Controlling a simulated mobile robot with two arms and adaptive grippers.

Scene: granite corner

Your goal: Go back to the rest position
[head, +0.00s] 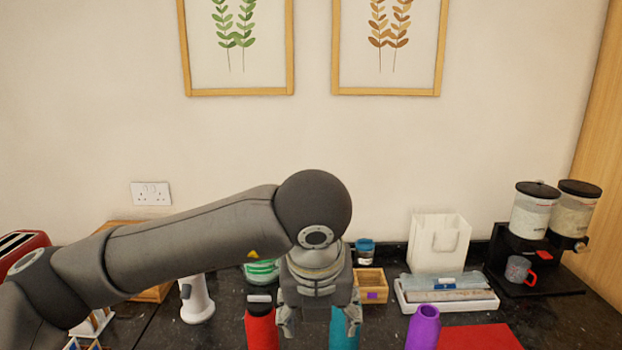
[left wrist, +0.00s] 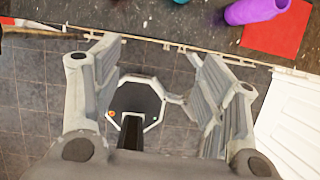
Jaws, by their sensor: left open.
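My left arm comes in from the left in the head view and bends down at the middle. My left gripper (head: 318,322) points down near the front of the dark counter (head: 385,335), between a red bottle (head: 261,326) and a teal bottle (head: 345,330). In the left wrist view the left gripper (left wrist: 160,75) has its fingers spread apart with nothing between them. Beneath them show the grey tiled floor (left wrist: 40,95) and part of my own base. My right gripper is in neither view.
A purple bottle (head: 423,328) and a red mat (head: 480,338) lie right of the gripper. A wooden box (head: 370,275), white bag (head: 438,243), white tray (head: 470,304) and cereal dispensers (head: 535,215) stand farther back. A white device (head: 196,302) and red toaster (head: 22,245) stand left.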

